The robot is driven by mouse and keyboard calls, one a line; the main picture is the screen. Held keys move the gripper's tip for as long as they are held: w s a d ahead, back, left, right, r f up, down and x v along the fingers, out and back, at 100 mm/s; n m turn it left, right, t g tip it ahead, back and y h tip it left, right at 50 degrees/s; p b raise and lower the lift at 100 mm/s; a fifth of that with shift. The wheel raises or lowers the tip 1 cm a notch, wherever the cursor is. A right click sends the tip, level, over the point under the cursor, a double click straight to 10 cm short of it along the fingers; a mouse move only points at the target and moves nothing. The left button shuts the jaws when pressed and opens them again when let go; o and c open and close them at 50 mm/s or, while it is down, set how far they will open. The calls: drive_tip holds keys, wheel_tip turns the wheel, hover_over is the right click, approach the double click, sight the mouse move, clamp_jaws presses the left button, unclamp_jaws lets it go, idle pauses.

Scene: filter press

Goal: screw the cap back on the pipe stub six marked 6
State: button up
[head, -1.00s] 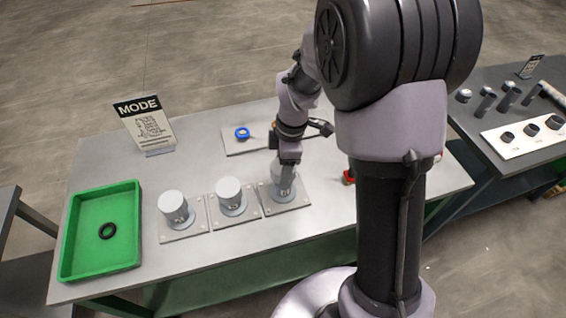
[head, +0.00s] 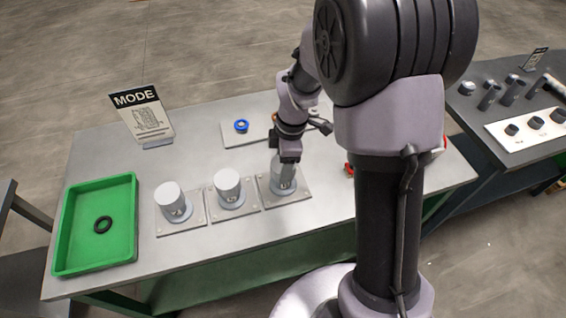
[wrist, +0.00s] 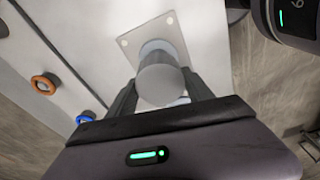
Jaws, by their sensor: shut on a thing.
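Three grey pipe stubs on square plates stand in a row in the head view: a left one (head: 176,208), a middle one (head: 231,198) and a right one (head: 286,186). Their marks are too small to read. The left and middle ones have pale round caps on top. My gripper (head: 286,165) is at the top of the right stub. In the wrist view its two fingers are shut on a pale round cap (wrist: 164,84), in line with the stub and plate (wrist: 133,45). I cannot tell how far the cap is seated.
A green tray (head: 62,235) with a black ring (head: 103,225) is at the left. A MODE sign (head: 141,116) stands behind. A second table (head: 480,125) with pipe parts is at the right.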

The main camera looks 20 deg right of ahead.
drive_tip(key=shift+f, duration=0.1)
drive_tip(key=shift+f+m+b, duration=0.1)
drive_tip(key=shift+m+b, duration=0.3)
drive_tip(key=shift+m, duration=0.5)
drive_tip(key=m, duration=0.3)
drive_tip(key=shift+t+b, duration=0.3)
drive_tip(key=shift+m, duration=0.6)
drive_tip(key=m, duration=0.2)
drive_tip(key=m+b, duration=0.1)
drive_tip(key=shift+w+r+m+h, duration=0.1)
drive_tip(key=shift+r+m+h, duration=0.1)
drive_tip(key=shift+m+h, duration=0.15)
drive_tip(key=shift+f+m+t+b, duration=0.1)
drive_tip(key=shift+m+t+b, duration=0.25)
drive_tip(key=shift+m, duration=0.8)
drive_tip(key=m, duration=0.2)
drive_tip(key=shift+m+h, duration=0.25)
drive_tip(key=shift+m, duration=0.05)
drive_tip(key=shift+b, duration=0.3)
